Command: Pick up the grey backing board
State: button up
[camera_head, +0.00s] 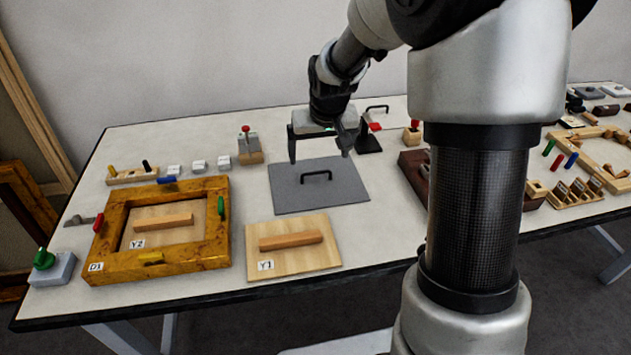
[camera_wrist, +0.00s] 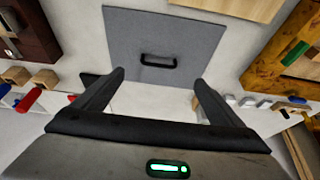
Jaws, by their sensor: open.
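The grey backing board (camera_head: 341,191) lies flat on the white table, with a black bar handle (camera_head: 316,175) standing up from its middle. In the wrist view the board (camera_wrist: 130,35) and its handle (camera_wrist: 158,61) lie ahead of the fingertips. My gripper (camera_head: 319,158) is open and empty. It hangs above the back edge of the board, with its fingers apart on either side, and the handle is not between them. In the wrist view my gripper's fingers (camera_wrist: 157,80) are spread wide.
A wooden board labelled Y1 (camera_head: 329,262) lies in front of the grey board. A gilt frame labelled D1 (camera_head: 190,263) is at left, around panel Y2 (camera_head: 140,229). A dark red block (camera_head: 414,172) is close at right. Small clamps and blocks line the back.

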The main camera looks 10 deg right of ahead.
aim_at(317, 173)
jog(key=x, duration=1.1)
jog(key=shift+w+d+f+b, duration=0.1)
jog(key=shift+d+f+b, duration=0.1)
jog(key=shift+b, duration=0.2)
jog(key=shift+r, duration=0.1)
jog(key=c, duration=1.2)
